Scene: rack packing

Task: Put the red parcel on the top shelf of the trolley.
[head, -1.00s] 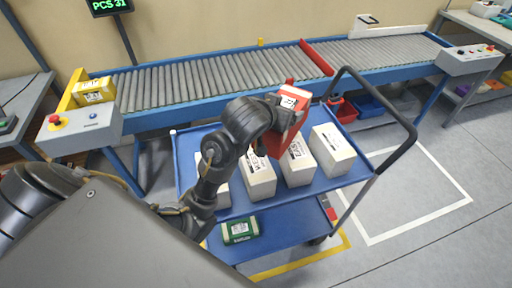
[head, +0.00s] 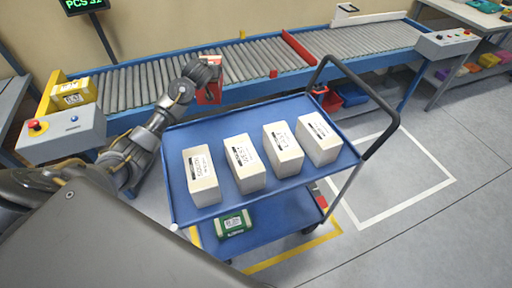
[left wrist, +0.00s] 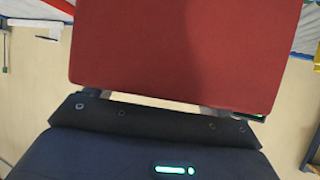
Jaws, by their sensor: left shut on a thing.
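The red parcel (head: 209,95) is held by my left gripper (head: 207,80) near the conveyor's front edge, beyond the trolley's far left side. In the left wrist view the red parcel (left wrist: 190,45) fills the upper middle, and my left gripper (left wrist: 180,105) is shut on it. The trolley's blue top shelf (head: 190,137) carries several white boxes in a row, such as the leftmost box (head: 201,178) and the rightmost box (head: 318,138). A bare strip of shelf shows behind the boxes. My right gripper is not in view.
A green parcel (head: 233,223) lies on the trolley's lower shelf (head: 262,238). The trolley's black handle (head: 383,110) rises at the right. The roller conveyor (head: 240,65) runs behind, with a yellow parcel (head: 72,93) at its left end. Floor right of the trolley is clear.

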